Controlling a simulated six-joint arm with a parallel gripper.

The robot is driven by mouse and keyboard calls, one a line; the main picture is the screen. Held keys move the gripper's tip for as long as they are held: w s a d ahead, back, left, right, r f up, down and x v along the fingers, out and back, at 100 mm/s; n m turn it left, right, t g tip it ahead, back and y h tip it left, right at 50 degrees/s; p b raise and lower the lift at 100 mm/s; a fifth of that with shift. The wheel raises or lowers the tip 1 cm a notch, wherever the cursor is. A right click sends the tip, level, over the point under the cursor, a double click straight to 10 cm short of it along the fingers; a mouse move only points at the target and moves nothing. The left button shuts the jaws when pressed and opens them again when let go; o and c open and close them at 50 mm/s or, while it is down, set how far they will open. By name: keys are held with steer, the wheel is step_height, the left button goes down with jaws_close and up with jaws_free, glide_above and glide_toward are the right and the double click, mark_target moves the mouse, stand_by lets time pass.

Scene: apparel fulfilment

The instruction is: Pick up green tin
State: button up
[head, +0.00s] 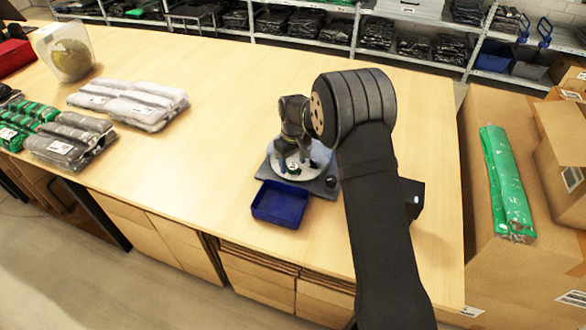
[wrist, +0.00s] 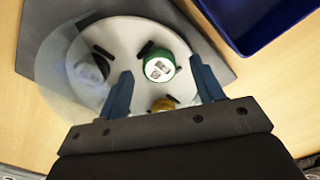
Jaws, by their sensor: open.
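The green tin (wrist: 160,69), with a white printed label on top, sits on a white round plate (wrist: 122,36) in the wrist view. My gripper (wrist: 161,66) is open, its two blue fingers on either side of the tin with gaps between them and it; nothing is held. In the head view, my gripper (head: 293,160) points down over the plate (head: 318,153), and the green tin (head: 293,169) shows small between the fingers. I cannot tell the exact fingertip height.
A yellow item (wrist: 164,104) and a dark round item (wrist: 92,69), seen through something transparent, are near the tin. The plate rests on a grey mat (wrist: 35,45). A blue tray (head: 280,203) stands in front. Bagged garments (head: 130,102) lie left; bare table lies between.

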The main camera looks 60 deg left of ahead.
steer(key=shift+f, duration=0.55)
steer(key=c, duration=1.1)
steer(key=shift+o, duration=0.2)
steer(key=shift+r, duration=0.1)
